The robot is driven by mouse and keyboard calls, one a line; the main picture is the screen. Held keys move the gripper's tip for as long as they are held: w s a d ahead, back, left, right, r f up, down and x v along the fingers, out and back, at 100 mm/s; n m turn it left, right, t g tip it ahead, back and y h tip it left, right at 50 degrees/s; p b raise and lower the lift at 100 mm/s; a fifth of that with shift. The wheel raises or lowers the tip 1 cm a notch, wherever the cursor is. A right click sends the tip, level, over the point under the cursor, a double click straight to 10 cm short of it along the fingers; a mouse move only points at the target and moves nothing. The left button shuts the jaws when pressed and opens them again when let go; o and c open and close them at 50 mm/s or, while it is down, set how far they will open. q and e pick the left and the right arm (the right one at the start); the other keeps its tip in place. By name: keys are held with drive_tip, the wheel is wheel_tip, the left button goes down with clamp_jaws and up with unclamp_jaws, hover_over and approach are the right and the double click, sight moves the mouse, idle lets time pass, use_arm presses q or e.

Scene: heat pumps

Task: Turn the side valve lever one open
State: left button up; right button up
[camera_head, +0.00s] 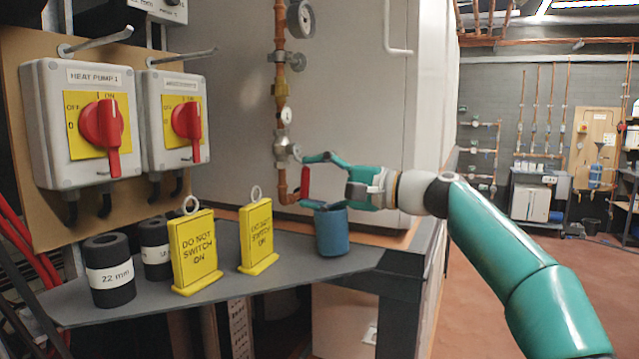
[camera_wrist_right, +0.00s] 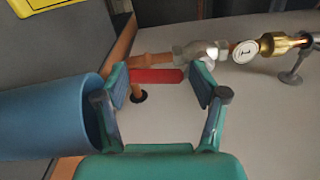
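The side valve lever (camera_head: 305,182) is a red handle on the copper pipe at the side of the white cabinet. It hangs down along the pipe in the head view. In the right wrist view the red lever (camera_wrist_right: 157,76) lies between the fingers, with the valve body (camera_wrist_right: 200,52) beyond it. My right gripper (camera_head: 308,180) is open, with its fingers above and below the lever; it also shows in the right wrist view (camera_wrist_right: 160,92). Gaps show between fingers and lever in the wrist view. My left gripper is not in view.
A blue cup (camera_head: 331,232) stands on the grey shelf (camera_head: 300,272) just under my right gripper. Two yellow signs (camera_head: 197,252) and black rolls (camera_head: 109,272) stand further left. Red rotary switches (camera_head: 101,125) are on the left board.

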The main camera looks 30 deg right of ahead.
drive_tip(key=shift+w+f+g, duration=0.15)
drive_tip(key=shift+f+g, duration=0.15)
drive_tip(key=shift+f, duration=0.35)
drive_tip(key=shift+s+d, duration=0.25)
drive_tip(key=shift+s, duration=0.1)
drive_tip(key=v, duration=0.7)
drive_tip(key=shift+s+r, duration=0.15)
drive_tip(key=shift+s, duration=0.1)
